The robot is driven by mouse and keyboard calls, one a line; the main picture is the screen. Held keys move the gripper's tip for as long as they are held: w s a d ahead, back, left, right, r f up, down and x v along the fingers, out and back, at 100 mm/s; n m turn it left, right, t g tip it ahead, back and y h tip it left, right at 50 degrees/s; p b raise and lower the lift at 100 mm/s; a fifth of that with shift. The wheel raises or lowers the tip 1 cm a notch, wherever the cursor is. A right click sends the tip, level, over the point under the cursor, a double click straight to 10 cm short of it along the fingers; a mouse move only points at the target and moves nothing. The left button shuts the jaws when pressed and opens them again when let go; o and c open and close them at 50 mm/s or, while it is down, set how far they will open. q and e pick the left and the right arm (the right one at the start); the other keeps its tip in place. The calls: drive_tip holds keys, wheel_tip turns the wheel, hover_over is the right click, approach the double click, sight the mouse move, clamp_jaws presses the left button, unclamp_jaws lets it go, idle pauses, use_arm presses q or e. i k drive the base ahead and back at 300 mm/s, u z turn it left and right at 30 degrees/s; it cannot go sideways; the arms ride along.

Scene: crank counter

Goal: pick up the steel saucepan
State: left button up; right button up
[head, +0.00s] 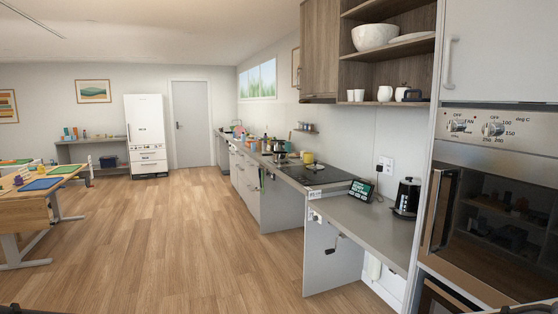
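A small steel-coloured pot, which looks like the steel saucepan (280,157), stands at the far part of the long counter on the right, by the left end of the dark hob (318,174). It is small and far off, so its handle is not clear. A yellow pot or mug (308,158) stands just right of it. Neither of my grippers shows. Only dark slivers of my own body show at the bottom corners, well short of the saucepan.
A lower grey counter (362,218) with a crank on its front panel stands nearer, holding a black kettle (407,197) and a small display (361,190). A tall oven unit (495,200) closes the right side. A table (40,195) stands left. The wooden floor (190,240) between is clear.

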sight(278, 156)
drive_tip(key=u, duration=0.4)
drive_tip(key=i, duration=1.9)
drive_tip(key=u, duration=0.5)
drive_tip(key=i, duration=3.85)
drive_tip(key=z, duration=0.2)
drive_tip(key=i, duration=1.75)
drive_tip(key=z, duration=1.35)
drive_tip(key=i, duration=1.2)
drive_tip(key=z, duration=1.4)
drive_tip(key=i, duration=0.8)
drive_tip(key=z, duration=0.3)
